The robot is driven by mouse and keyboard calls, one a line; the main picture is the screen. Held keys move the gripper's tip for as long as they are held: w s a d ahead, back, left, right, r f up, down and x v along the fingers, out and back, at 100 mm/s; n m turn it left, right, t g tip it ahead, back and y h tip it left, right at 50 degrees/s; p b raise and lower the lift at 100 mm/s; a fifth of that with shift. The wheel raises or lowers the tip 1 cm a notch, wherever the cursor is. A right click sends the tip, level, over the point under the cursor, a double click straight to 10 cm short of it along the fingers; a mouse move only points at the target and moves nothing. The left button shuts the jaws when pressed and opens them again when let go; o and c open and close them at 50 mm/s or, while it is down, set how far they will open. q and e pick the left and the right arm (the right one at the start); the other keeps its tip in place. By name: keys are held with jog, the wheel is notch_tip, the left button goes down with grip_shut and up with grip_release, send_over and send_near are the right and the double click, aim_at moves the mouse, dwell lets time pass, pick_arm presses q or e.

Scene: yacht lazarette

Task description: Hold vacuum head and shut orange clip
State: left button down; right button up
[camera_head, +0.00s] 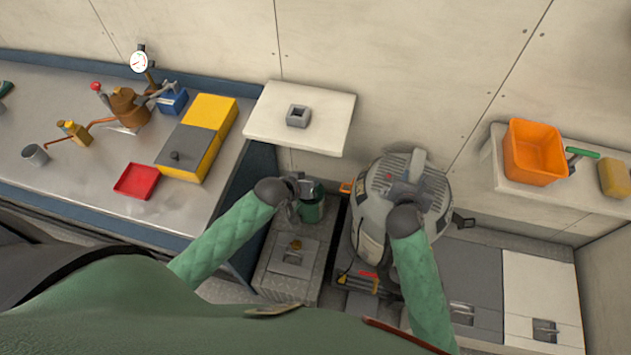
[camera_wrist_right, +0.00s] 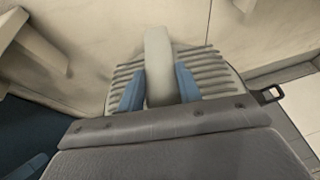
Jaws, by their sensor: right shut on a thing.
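The grey vacuum head (camera_head: 378,180), with ribbed vents on top, sits on the vacuum's body in the middle of the head view. Its ribs also show in the right wrist view (camera_wrist_right: 208,75). My right gripper (camera_head: 408,186) is shut on the pale handle on top of the head, with one blue finger on each side of it in the right wrist view (camera_wrist_right: 160,85). The orange clip (camera_head: 347,188) shows as a small patch at the head's left side, partly hidden. My left gripper (camera_head: 308,188) is left of the clip, apart from it, by a green cylinder (camera_head: 312,208); its jaw opening is unclear.
A dark latch (camera_head: 463,221) juts from the vacuum's right side. A white shelf (camera_head: 300,135) overhangs behind my left gripper. The workbench (camera_head: 85,195) on the left holds tools and a red tray (camera_head: 136,181). An orange bin (camera_head: 534,152) stands on the right shelf.

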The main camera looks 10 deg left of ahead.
dwell(0.3)
jog(key=o, duration=1.3)
jog(key=shift+c, duration=0.2)
jog(key=shift+s, duration=0.1)
